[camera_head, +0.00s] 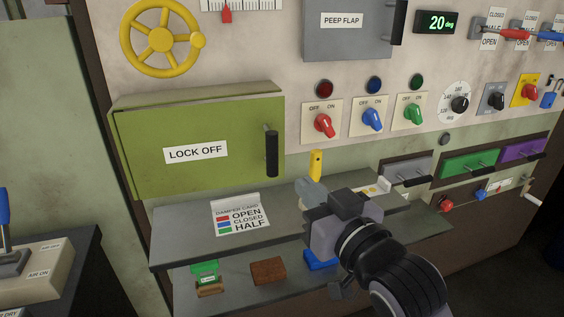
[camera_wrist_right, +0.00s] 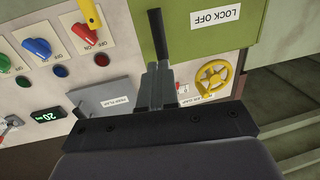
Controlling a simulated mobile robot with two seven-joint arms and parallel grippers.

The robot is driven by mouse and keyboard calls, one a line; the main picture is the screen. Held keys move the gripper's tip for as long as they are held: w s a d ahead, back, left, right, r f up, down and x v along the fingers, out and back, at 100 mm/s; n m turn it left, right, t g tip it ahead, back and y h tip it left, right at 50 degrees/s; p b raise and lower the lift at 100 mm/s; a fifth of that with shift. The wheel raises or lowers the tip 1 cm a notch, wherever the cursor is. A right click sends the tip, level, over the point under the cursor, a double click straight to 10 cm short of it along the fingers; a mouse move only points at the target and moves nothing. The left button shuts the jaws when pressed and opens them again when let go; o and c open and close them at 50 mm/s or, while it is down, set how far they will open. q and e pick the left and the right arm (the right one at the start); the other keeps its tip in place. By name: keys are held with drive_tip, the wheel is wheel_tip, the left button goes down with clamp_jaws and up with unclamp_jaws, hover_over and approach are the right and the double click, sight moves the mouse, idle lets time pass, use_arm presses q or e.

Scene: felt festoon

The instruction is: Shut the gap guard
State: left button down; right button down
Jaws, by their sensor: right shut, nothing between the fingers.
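No part that I can read as "gap guard" shows. A green door (camera_head: 195,150) labelled LOCK OFF, with a black upright bar handle (camera_head: 271,152) at its right edge, looks closed. A yellow upright piece (camera_head: 316,165) stands right of it, above the grey shelf. My right gripper (camera_head: 310,192) is shut and empty, below and right of the handle, apart from it. In the right wrist view, upside down, its fingers (camera_wrist_right: 158,88) point towards the black handle (camera_wrist_right: 158,30); the yellow piece (camera_wrist_right: 89,14) is at the left. My left gripper is out of view.
A grey shelf (camera_head: 180,243) holds a damper card (camera_head: 240,215). Below it lie a green clip (camera_head: 206,272), a brown block (camera_head: 268,271) and a blue item (camera_head: 320,261). Knobs, a yellow handwheel (camera_head: 160,40) and a peep flap (camera_head: 345,38) are on the panel above.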

sight(277, 154)
drive_tip(key=x, duration=0.9)
drive_tip(key=shift+w, duration=0.2)
drive_tip(key=shift+p, duration=0.35)
drive_tip(key=shift+w+r, duration=0.1)
drive_tip(key=shift+w, duration=0.15)
drive_tip(key=shift+w+p, duration=0.35)
drive_tip(key=shift+p, duration=0.15)
drive_tip(key=shift+w, duration=0.2)
